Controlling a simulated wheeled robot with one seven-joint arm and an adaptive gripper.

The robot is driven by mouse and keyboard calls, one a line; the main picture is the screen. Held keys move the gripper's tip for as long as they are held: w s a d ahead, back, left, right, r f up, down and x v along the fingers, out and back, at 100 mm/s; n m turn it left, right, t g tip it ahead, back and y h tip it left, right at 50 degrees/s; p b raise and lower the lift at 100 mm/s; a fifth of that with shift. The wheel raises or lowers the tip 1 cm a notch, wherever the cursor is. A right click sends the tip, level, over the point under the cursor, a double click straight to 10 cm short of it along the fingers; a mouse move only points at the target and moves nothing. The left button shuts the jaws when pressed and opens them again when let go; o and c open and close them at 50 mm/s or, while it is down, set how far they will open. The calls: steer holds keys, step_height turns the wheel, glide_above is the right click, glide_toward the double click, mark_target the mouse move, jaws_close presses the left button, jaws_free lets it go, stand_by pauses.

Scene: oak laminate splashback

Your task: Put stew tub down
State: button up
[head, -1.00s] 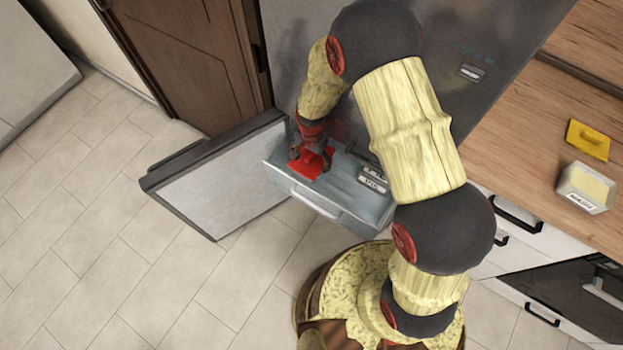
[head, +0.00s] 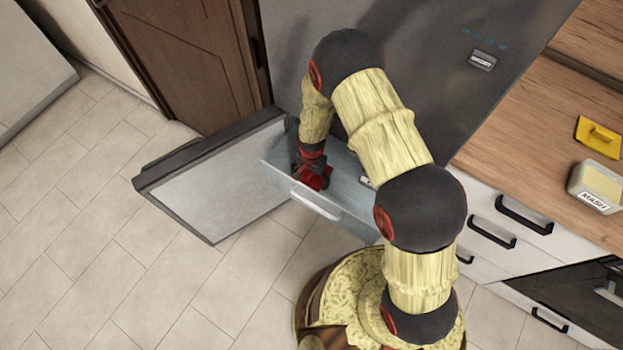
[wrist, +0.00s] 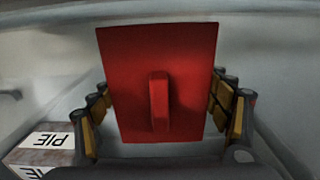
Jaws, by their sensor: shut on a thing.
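A tub with a red lid (head: 318,181) is in my gripper (head: 312,170), inside the pulled-out drawer (head: 318,203) in the head view. In the wrist view the red lid (wrist: 185,60) with its raised handle fills the middle. The fingers of my gripper (wrist: 160,112) stand on both sides and are shut on the tub. The tub's sides and any label are hidden, so I cannot read whether it says stew. I cannot tell whether its underside touches the drawer floor.
A tub marked PIE (wrist: 40,148) sits in the drawer beside the gripper. The open appliance door (head: 215,180) is left of the drawer. On the wooden counter (head: 510,120) at right are a tub marked MASH (head: 596,185) and a yellow lid (head: 598,137).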

steer(key=shift+f, duration=0.3)
steer(key=shift+f+b, duration=0.2)
steer(key=shift+b, duration=0.2)
steer(key=shift+w, duration=0.1)
steer(key=o, duration=1.7)
step_height(320, 180, up, 13)
steer(key=p, duration=0.4)
steer(key=shift+r+p, duration=0.15)
steer(key=shift+p, duration=0.15)
